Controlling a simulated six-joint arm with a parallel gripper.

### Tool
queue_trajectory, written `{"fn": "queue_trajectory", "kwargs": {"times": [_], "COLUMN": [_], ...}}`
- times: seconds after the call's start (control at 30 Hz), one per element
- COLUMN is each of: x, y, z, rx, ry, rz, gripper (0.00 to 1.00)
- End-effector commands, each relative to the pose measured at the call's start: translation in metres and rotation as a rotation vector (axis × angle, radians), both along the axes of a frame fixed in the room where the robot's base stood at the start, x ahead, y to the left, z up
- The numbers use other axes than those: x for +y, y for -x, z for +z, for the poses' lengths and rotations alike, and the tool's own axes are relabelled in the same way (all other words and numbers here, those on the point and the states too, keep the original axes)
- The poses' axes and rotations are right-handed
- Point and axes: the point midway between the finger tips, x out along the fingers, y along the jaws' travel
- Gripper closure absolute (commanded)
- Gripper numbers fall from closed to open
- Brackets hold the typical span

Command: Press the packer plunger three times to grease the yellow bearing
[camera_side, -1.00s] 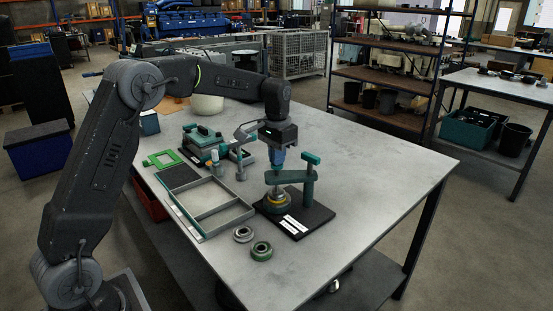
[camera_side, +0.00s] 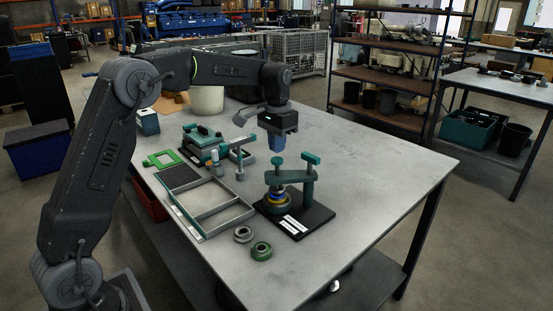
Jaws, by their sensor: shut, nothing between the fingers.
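The packer (camera_side: 300,176) stands on a black base plate (camera_side: 312,224) near the middle of the table, with a teal post and a teal arm. Its plunger (camera_side: 275,178) has a teal cap that stands up clear of the arm. Under the arm sits a stack of rings on a dark round base, and a thin band of the yellow bearing (camera_side: 277,205) shows there. The rest of the bearing is hidden.
A grey bearing (camera_side: 243,234) and a green bearing (camera_side: 261,250) lie on the table in front. A grey divided frame (camera_side: 209,236) lies left of the packer. A teal fixture (camera_side: 203,139) and a grey stand (camera_side: 239,152) are behind. The table's right side is clear.

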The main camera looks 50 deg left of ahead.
Motion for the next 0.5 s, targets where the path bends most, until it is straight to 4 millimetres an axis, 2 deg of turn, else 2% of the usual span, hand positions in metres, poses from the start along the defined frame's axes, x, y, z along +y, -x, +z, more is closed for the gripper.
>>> {"fn": "queue_trajectory", "kwargs": {"times": [0.37, 0.5], "x": [0.000, 0.000], "y": [0.000, 0.000], "z": [0.000, 0.010], "rx": [0.000, -0.002], "ry": [0.000, 0.000], "rz": [0.000, 0.000], "gripper": [1.00, 1.00]}}
